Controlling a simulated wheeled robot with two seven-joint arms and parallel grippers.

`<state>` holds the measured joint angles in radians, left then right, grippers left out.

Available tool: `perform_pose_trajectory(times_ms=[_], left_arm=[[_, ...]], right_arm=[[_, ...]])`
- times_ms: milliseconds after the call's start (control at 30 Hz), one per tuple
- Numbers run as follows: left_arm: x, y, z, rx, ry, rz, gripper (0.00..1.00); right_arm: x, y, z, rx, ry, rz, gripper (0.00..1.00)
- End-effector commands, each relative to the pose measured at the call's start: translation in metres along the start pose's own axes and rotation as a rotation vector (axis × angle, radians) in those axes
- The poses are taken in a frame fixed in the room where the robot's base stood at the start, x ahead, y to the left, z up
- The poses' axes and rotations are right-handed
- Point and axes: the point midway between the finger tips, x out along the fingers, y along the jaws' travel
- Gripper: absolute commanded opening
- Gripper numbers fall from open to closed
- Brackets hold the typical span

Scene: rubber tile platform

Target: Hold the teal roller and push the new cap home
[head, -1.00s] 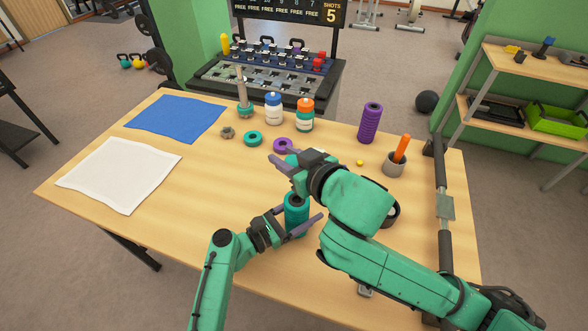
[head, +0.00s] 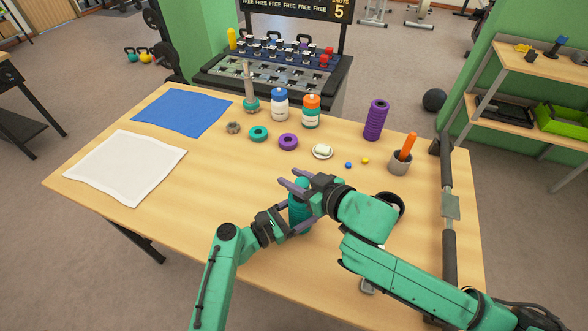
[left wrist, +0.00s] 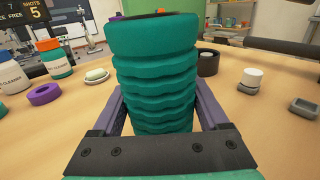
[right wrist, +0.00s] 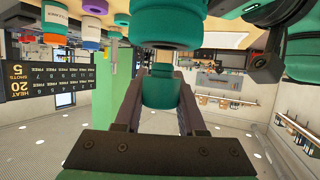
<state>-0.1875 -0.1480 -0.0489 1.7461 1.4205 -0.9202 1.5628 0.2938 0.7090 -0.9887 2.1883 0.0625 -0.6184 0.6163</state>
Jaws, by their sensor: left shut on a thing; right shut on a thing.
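The teal roller (head: 300,216) stands upright near the table's front, and my left gripper (head: 291,226) is shut on it. In the left wrist view the ribbed roller (left wrist: 152,75) sits between both fingers, its rim dark inside. My right gripper (head: 292,183) is just above the roller, coming in from the right. In the right wrist view, which is upside down, its fingers are shut on a small teal cap (right wrist: 161,92). The roller's end (right wrist: 168,24) shows close to that cap, with a gap in the picture. The head view does not show the cap clearly.
Behind the grippers are a teal ring (head: 258,133), a purple ring (head: 287,142), a dish with a white piece (head: 322,151) and two bottles (head: 280,104). A grey cup (head: 400,162) and purple roller (head: 376,120) stand right. Cloths (head: 125,168) lie left.

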Motion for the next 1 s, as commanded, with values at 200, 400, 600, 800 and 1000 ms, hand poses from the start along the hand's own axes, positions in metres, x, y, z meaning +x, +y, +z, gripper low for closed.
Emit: perform_pose_trajectory(times_ms=[200, 400, 600, 800, 1000], left_arm=[[-0.0001, -0.0003, -0.0006, -0.001, 0.001, -0.001, 0.12], [0.0, -0.0003, -0.0006, -0.001, 0.001, -0.001, 0.12], [0.0, -0.0004, -0.0006, -0.001, 0.001, -0.001, 0.12], [0.0, -0.0004, -0.0006, -0.001, 0.001, -0.001, 0.12], [0.0, -0.0004, -0.0006, -0.001, 0.001, -0.001, 0.12]], right_arm=[[0.0016, 0.0001, 0.004, 0.0, 0.0, 0.001, 0.0], [0.0016, 0.0001, 0.0039, 0.0, 0.0, 0.0, 0.0], [0.0016, 0.0, 0.0038, 0.0, 0.0, 0.001, 0.0], [0.0017, 0.0, 0.0039, 0.0, 0.0, 0.001, 0.0], [0.0034, 0.0, 0.0081, 0.0, -0.001, 0.001, 0.0]])
